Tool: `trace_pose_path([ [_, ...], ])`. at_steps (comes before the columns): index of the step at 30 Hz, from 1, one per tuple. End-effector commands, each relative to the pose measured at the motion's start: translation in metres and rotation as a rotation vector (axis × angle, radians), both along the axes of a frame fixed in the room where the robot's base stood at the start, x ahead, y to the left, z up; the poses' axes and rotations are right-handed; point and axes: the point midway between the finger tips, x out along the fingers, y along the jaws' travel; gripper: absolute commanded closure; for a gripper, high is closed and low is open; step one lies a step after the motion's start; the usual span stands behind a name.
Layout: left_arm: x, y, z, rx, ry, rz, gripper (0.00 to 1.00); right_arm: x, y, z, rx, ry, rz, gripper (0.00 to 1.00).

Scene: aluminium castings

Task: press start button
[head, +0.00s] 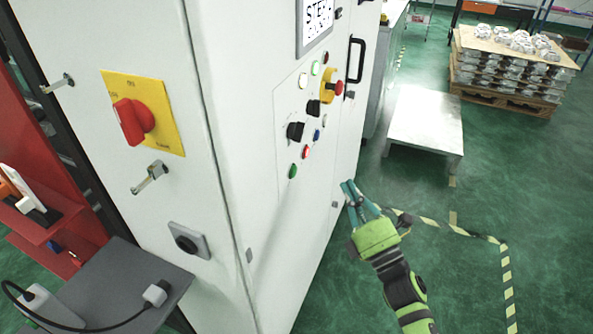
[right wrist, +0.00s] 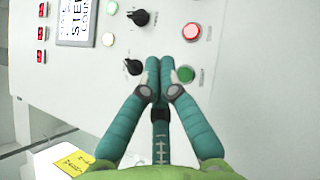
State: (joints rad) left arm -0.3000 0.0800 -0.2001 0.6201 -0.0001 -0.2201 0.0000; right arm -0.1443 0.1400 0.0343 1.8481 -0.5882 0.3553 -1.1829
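The control panel on the white cabinet has a green button (head: 292,171) at its lower end, below a red button (head: 305,152). In the right wrist view, a green button (right wrist: 185,73) is just right of my fingertips, with a red button (right wrist: 192,32) above it. The button labels are too small to read, so I cannot tell which is marked start. My right gripper (head: 348,186) is in front of the panel, to the right of the buttons. In the right wrist view its fingertips (right wrist: 160,62) are together and hold nothing. My left gripper is not in view.
The panel also has black knobs (head: 295,131), a blue button (head: 316,134) and a red emergency stop on yellow (head: 337,87). A large red switch (head: 133,120) is on the cabinet's left face. A low grey table (head: 425,120) and a pallet of castings (head: 505,95) stand behind.

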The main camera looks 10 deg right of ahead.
Motion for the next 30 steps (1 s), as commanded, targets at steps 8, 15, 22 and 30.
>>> trace_pose_path([
  [8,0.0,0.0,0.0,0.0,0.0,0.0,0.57,0.0,0.0,0.002,-0.005,-0.005,-0.001,1.0],
  [15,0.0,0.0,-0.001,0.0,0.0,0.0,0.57,0.005,0.006,0.001,-0.003,-0.005,-0.001,1.0],
  [22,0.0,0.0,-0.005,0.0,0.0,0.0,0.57,0.022,0.032,0.001,0.0,-0.005,0.001,1.0],
  [30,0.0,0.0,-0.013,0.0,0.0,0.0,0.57,0.041,0.06,-0.001,-0.002,-0.004,-0.001,1.0],
])
